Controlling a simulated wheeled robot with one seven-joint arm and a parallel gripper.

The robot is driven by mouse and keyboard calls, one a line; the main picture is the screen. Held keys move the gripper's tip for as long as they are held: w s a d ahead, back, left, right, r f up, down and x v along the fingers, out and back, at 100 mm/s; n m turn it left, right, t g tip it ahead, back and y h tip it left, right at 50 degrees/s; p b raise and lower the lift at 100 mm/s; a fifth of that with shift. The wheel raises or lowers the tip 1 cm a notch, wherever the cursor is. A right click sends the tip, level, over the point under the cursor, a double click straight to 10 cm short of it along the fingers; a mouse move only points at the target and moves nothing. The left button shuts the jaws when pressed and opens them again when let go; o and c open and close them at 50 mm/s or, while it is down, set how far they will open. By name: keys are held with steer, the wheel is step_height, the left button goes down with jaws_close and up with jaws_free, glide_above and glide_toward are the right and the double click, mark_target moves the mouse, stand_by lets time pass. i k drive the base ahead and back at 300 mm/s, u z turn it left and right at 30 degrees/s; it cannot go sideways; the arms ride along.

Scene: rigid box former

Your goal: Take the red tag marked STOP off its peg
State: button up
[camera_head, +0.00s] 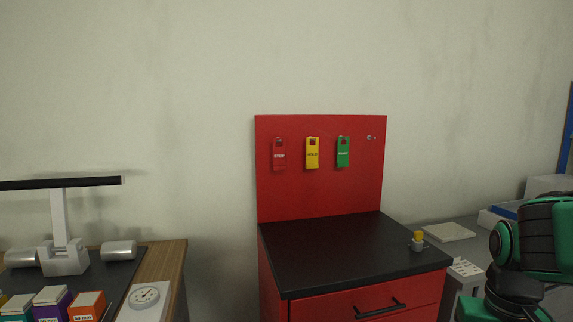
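The red tag marked STOP (279,156) hangs on the red back panel (320,198), leftmost in a row of three tags. Its top has an opening where it hangs; the peg itself is too small to make out clearly. A yellow tag (312,155) hangs in the middle and a green tag (343,153) to its right. Part of my green and black arm shows at the right edge, well apart from the tags. My gripper is not in view.
A black-topped red cabinet (340,250) stands below the panel, with a small yellow-topped object (418,239) at its right edge. A bare peg (370,137) shows at the panel's upper right.

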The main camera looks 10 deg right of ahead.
mark_target(278, 153)
steer(key=i, duration=0.95)
steer(key=u, duration=0.1)
